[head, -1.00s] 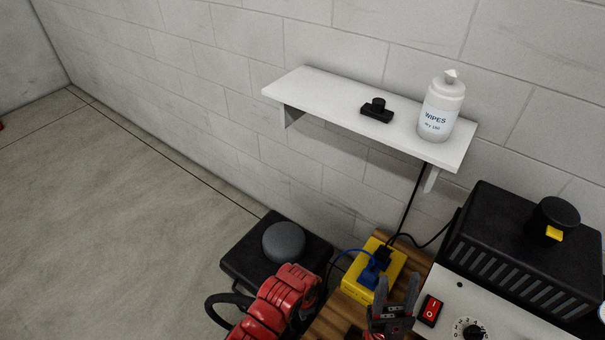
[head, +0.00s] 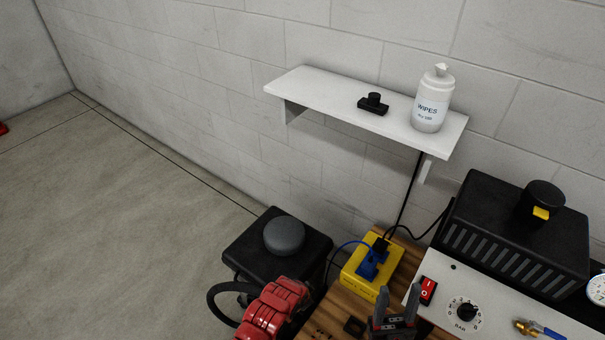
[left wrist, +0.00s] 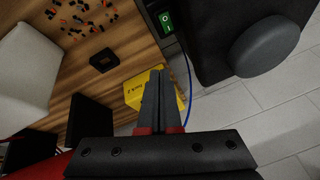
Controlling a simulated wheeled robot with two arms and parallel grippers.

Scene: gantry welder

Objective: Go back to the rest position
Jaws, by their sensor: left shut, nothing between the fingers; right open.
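My right gripper (head: 397,305) shows at the bottom of the head view, fingers up and apart, with nothing between them. It appears in front of the wooden bench and beside the white panel with the red switch. My left gripper (left wrist: 163,100) shows in the left wrist view with its two dark fingers together and nothing held. Its fingers overlap part of a yellow box (left wrist: 137,92) in that view; I cannot tell the gap. The left gripper's fingers do not show in the head view. A red link of my arm is at the bottom.
The yellow box (head: 358,281) with blue and black cables sits on the wooden bench (head: 341,309). A black vented unit (head: 515,235) stands at right. A white shelf (head: 320,88) holds a wipes bottle (head: 432,100). A black stand (head: 255,255) carries a grey dome (head: 285,236).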

